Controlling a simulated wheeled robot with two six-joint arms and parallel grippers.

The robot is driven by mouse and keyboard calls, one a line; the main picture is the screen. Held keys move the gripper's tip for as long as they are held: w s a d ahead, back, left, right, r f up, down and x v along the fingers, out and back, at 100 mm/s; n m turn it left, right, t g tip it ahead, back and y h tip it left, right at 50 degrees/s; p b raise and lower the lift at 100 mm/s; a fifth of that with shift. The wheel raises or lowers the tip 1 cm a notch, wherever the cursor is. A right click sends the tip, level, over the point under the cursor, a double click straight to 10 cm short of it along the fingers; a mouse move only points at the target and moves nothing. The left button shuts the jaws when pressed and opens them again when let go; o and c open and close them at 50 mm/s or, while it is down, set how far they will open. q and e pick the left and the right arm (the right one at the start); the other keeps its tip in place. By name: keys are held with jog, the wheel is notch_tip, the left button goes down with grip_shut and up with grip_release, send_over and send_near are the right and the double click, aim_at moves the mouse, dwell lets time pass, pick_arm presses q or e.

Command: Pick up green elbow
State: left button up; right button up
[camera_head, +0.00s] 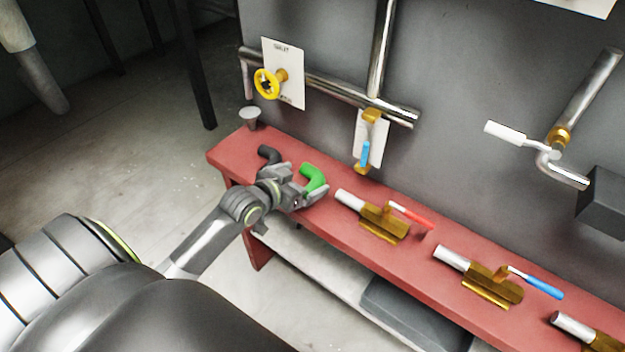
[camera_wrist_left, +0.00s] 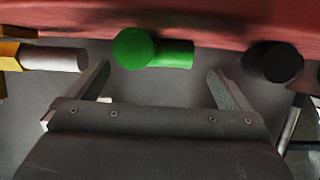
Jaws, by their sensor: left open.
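The green elbow (camera_head: 314,178) lies on the red bench (camera_head: 400,235), at its left part in the head view. My left gripper (camera_head: 308,184) is at the elbow, partly in front of it. In the left wrist view the green elbow (camera_wrist_left: 152,50) appears between and just beyond the two open fingertips of the gripper (camera_wrist_left: 158,82). Neither finger visibly touches it. The right gripper is not seen in either view.
A black elbow (camera_head: 268,154) lies left of the green one; it also shows in the wrist view (camera_wrist_left: 275,63). A brass valve with red handle (camera_head: 382,222) is close on the right. A blue-handled valve (camera_head: 480,277) lies farther right. A grey wall with pipes stands behind.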

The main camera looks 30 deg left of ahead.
aim_at(311, 175)
pick_arm(q)
jog(key=x, duration=0.4)
jog(key=shift+d, duration=0.1)
jog(key=shift+c, duration=0.3)
jog(key=c, duration=1.1)
